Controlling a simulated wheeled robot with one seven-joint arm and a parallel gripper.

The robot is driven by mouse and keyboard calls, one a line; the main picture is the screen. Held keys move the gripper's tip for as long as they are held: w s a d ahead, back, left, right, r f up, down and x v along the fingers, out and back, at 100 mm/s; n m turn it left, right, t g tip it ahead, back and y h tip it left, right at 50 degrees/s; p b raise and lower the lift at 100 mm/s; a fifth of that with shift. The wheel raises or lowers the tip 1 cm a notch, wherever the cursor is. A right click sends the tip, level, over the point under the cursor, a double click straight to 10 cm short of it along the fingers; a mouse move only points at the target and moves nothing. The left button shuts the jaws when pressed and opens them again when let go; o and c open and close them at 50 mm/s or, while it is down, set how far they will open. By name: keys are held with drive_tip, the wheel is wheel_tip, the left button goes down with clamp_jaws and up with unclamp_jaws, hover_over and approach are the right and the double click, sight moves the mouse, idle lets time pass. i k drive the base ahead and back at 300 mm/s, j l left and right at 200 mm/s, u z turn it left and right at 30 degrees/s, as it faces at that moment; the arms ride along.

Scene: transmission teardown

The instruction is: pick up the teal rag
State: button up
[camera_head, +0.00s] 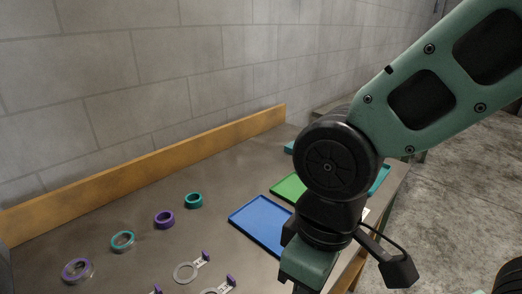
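A small teal piece (289,147) shows at the far edge of the table, just left of my arm's round black joint. Another teal patch (379,179) shows to the right of that joint, near the table's right edge, and looks flat like a tray. My arm hides much of both, so I cannot tell for sure which is the rag. My arm comes in from the upper right and bends down past the blue tray. Its end runs out of the bottom of the picture, and my gripper's fingers are not visible.
A blue tray (262,222) and a green tray (288,188) lie on the grey table (125,205). Several purple and teal rings stand at the left, with flat ring-ended parts (187,270) near the front. A wooden board (150,172) edges the table's back by the wall.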

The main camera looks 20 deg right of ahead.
sight(288, 148)
drive_tip(key=i+l+u, duration=0.1)
drive_tip(key=u, duration=0.35)
drive_tip(key=l+u, duration=0.6)
drive_tip(key=u, duration=0.3)
drive_tip(key=l+u, duration=0.25)
drive_tip(key=u, duration=0.2)
drive_tip(key=k+l+u, duration=0.1)
drive_tip(key=l, duration=0.3)
drive_tip(key=k+l+u, duration=0.1)
drive_tip(key=l, duration=0.3)
drive_tip(key=k+l+u, duration=0.1)
drive_tip(key=l, duration=0.3)
drive_tip(key=k+l, duration=0.15)
drive_tip(key=l, duration=0.2)
drive_tip(key=k+l+u, duration=0.15)
drive_tip(key=l, duration=0.25)
drive_tip(key=k+l+u, duration=0.1)
drive_tip(key=l, duration=0.25)
